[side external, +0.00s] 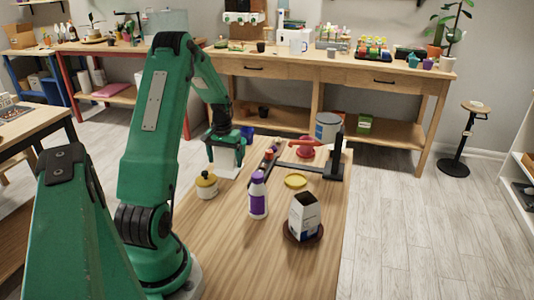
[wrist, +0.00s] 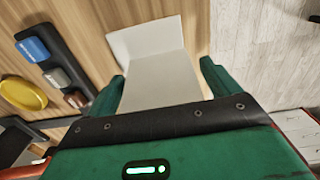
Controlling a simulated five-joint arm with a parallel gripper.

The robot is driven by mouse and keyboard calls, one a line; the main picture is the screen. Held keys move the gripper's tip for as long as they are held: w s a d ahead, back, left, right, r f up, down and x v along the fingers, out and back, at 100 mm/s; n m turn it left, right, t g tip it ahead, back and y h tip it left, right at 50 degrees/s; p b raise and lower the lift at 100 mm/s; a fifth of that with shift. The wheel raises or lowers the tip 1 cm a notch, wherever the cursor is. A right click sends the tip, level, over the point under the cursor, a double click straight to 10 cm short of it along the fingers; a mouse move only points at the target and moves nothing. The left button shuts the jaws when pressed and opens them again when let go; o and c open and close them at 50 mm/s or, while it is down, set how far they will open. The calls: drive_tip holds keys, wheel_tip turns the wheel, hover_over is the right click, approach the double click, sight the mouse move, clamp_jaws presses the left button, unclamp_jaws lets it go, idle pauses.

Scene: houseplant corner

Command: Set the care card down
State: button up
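The care card (wrist: 160,82) is a white folded piece with two panels meeting at a crease, in the middle of the wrist view. It lies between the two green fingers of my gripper (wrist: 163,68). The fingers are wide apart. The left one is close against the card's edge, and a narrow strip of wood shows between the card and the right one. In the side view my gripper (side external: 225,150) points down low over the far left part of the table, with the white card (side external: 228,168) under and between its fingers. The card's lower edge is partly hidden.
A yellow-lidded jar (side external: 206,186) stands just in front of the card. The front middle of the table is clear.

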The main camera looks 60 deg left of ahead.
idle(0.3)
wheel_tip(320, 180, up, 12)
drive_tip(key=shift+r, duration=0.15)
idle(0.6)
drive_tip(key=shift+d, duration=0.1)
idle(0.4)
drive_tip(key=shift+w+d+r, duration=0.15)
drive_tip(key=shift+d+r, duration=0.1)
drive_tip(key=w+d+r+m+t, duration=0.1)
drive_tip(key=d+r, duration=0.2)
drive_tip(key=d, duration=0.4)
drive_tip(key=w+d+r+m+y, duration=0.1)
drive_tip(key=d+r+m, duration=0.15)
drive_tip(key=d, duration=0.45)
drive_tip(key=d+r+m+t, duration=0.1)
drive_tip(key=d+r, duration=0.3)
drive_tip(key=d, duration=0.2)
drive_tip(key=s+d+m+t, duration=0.1)
drive_tip(key=s+d, duration=0.3)
drive_tip(key=d, duration=0.4)
drive_tip(key=s+d+m+t+h, duration=0.1)
drive_tip(key=s+d+m+t, duration=0.1)
drive_tip(key=s+d, duration=0.3)
drive_tip(key=d+m, duration=0.1)
drive_tip(key=d, duration=0.3)
drive_tip(key=shift+s+d+r+t, duration=0.25)
drive_tip(key=shift+s+r+t, duration=0.05)
